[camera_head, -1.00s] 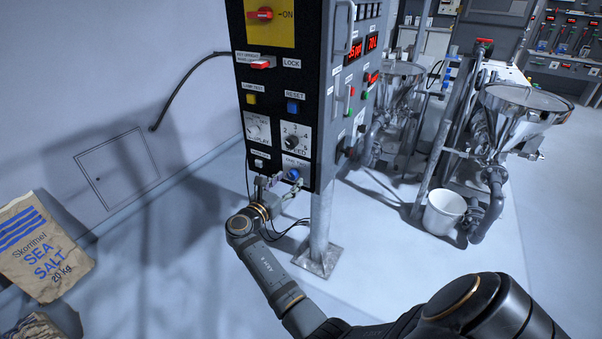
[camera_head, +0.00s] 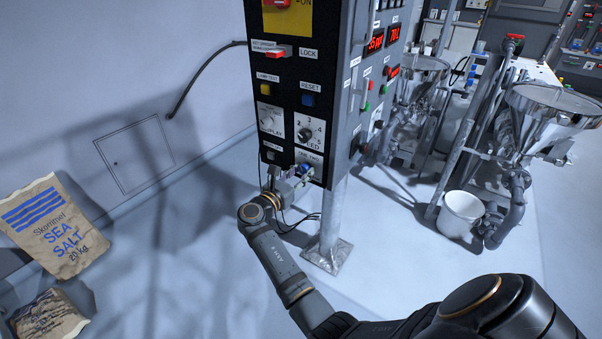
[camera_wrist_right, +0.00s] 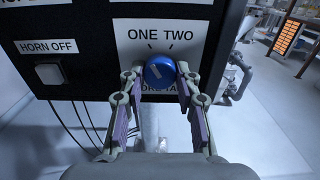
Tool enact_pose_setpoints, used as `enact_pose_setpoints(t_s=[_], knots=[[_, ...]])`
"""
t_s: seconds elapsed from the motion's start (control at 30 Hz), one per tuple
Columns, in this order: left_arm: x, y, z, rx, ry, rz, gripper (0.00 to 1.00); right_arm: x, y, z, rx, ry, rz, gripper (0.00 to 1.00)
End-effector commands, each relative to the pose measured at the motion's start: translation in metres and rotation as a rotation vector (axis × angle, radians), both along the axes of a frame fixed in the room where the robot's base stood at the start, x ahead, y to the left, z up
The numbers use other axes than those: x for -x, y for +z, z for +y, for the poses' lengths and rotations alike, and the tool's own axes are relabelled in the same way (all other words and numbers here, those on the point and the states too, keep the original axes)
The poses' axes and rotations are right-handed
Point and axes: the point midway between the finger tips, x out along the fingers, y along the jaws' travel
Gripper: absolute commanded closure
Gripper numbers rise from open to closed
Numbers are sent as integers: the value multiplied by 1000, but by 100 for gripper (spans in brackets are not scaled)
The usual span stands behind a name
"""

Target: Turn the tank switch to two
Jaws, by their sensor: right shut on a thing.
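The tank switch (camera_wrist_right: 159,71) is a round blue knob below a white label reading ONE and TWO in the right wrist view. A pale mark on the knob's face tilts to the upper left, toward ONE. My right gripper (camera_wrist_right: 158,86) is shut on the knob, one finger on each side of it. In the head view the knob (camera_head: 304,170) is at the bottom of the black control panel (camera_head: 284,90), and my right gripper (camera_head: 296,177) reaches it from below. The lower part of its label is partly hidden. My left gripper is not in view.
A HORN OFF button (camera_wrist_right: 48,74) is left of the knob. A grey post (camera_head: 333,215) stands under the panel. Salt sacks (camera_head: 55,228) lie at the left. Steel hoppers (camera_head: 548,105) and a white bucket (camera_head: 460,213) stand at the right.

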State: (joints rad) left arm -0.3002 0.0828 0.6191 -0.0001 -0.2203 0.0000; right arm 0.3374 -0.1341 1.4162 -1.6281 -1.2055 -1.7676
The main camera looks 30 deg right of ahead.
Motion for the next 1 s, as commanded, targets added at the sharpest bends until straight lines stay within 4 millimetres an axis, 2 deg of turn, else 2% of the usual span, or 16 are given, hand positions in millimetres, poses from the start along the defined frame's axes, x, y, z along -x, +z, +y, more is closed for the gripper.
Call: enact_pose_setpoints(t_s=[0.37,1.0], knots=[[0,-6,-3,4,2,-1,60,0,-1,0,-42,-1,-101,99],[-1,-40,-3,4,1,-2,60,-1,-3,1,-261,-1,-632,99]])
